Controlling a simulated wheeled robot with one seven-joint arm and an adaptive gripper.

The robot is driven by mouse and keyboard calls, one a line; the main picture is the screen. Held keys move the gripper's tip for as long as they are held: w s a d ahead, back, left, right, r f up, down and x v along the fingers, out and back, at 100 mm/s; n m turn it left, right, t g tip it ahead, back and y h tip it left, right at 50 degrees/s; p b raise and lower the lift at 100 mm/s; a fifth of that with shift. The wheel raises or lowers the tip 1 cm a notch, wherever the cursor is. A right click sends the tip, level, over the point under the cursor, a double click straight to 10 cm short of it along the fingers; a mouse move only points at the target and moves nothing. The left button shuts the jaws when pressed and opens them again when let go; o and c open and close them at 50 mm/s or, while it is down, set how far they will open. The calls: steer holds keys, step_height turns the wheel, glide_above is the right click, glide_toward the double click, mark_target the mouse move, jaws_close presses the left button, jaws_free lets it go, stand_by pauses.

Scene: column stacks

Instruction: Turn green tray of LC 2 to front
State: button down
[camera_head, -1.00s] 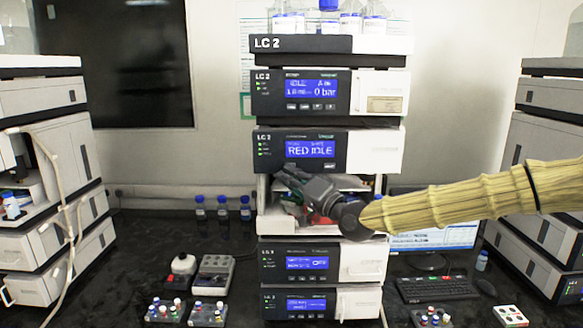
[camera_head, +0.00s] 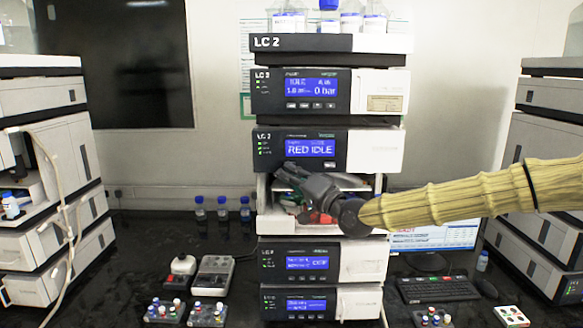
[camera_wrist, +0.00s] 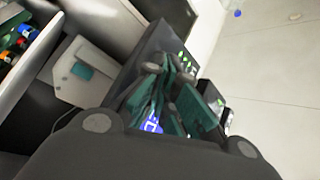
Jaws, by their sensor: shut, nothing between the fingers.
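The LC 2 stack (camera_head: 330,45) stands in the middle of the head view. Its sampler unit shows "RED IDLE" on a blue display (camera_head: 310,149). Below that display is an open compartment (camera_head: 264,205) with a red part (camera_head: 320,218) inside; my gripper and wrist cover much of it, and I cannot make out a green tray clearly. My gripper (camera_head: 289,168) is shut and empty, in front of the compartment's top edge and the display's lower edge. In the wrist view its fingers (camera_wrist: 165,95) are together before a dark panel, with coloured vial caps (camera_wrist: 20,38) at the upper left.
Other instrument stacks stand at left (camera_head: 45,95) and right (camera_head: 545,140). Blue-capped bottles (camera_head: 222,208) are left of LC 2. Vial racks (camera_head: 165,312) and a small device (camera_head: 213,275) lie on the dark bench. A monitor (camera_head: 435,238) and keyboard (camera_head: 437,288) are at right.

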steer(key=shift+w+b, duration=0.3)
steer(key=shift+w, duration=0.1)
stand_by(0.8)
steer(key=shift+s, duration=0.2)
steer(key=shift+s+b, duration=0.3)
steer(key=shift+s, duration=0.35)
steer(key=shift+s+b, duration=0.5)
steer(key=shift+s, duration=2)
stand_by(3.4)
